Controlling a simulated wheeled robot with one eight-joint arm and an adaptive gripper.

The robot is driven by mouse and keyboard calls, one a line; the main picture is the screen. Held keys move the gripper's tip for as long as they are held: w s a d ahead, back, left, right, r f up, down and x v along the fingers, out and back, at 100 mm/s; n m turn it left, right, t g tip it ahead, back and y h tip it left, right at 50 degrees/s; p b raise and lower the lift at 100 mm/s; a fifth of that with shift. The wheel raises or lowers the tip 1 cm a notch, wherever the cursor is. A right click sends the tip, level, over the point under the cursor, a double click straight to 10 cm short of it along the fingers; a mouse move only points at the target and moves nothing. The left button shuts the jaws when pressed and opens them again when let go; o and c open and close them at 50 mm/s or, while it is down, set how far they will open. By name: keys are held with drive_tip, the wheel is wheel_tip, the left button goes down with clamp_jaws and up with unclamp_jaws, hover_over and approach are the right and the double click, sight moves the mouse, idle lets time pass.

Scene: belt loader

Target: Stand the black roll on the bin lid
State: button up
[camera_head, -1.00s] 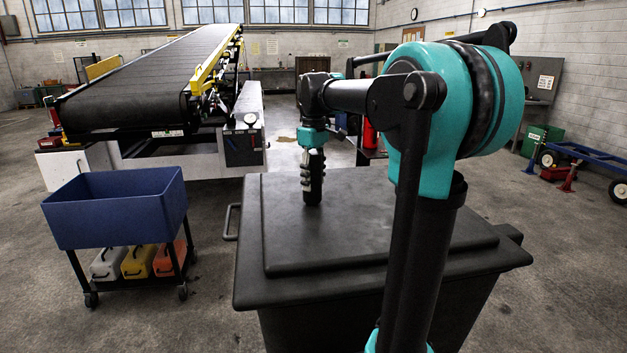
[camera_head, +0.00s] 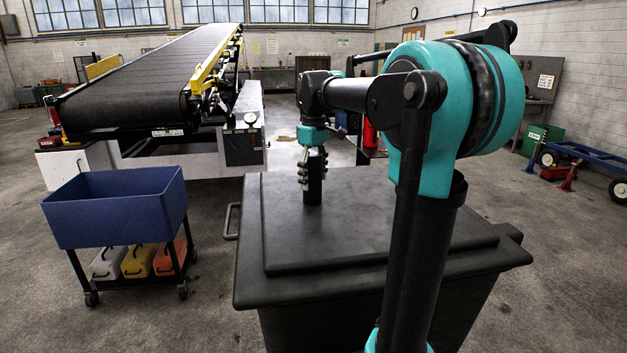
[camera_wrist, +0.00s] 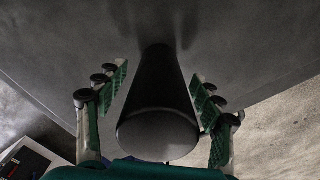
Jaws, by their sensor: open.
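The black roll (camera_head: 313,186) stands upright on the bin lid (camera_head: 360,235), near its far left part. My gripper (camera_head: 312,172) is above and around the upper part of the roll, its fingers spread to either side. In the wrist view the black roll (camera_wrist: 157,105) lies between the two open fingers of my gripper (camera_wrist: 160,95), with a gap visible on each side. The foot of the roll meets the dark lid surface.
A blue tub on a cart (camera_head: 115,208) stands left of the bin, with several coloured containers below. A conveyor belt (camera_head: 160,75) is behind it. The rest of the lid is bare. A blue trolley (camera_head: 590,155) stands far right.

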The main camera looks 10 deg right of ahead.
sight(314, 154)
wheel_tip(314, 154, up, 12)
drive_tip(key=shift+f, duration=0.25)
drive_tip(key=shift+s, duration=0.1)
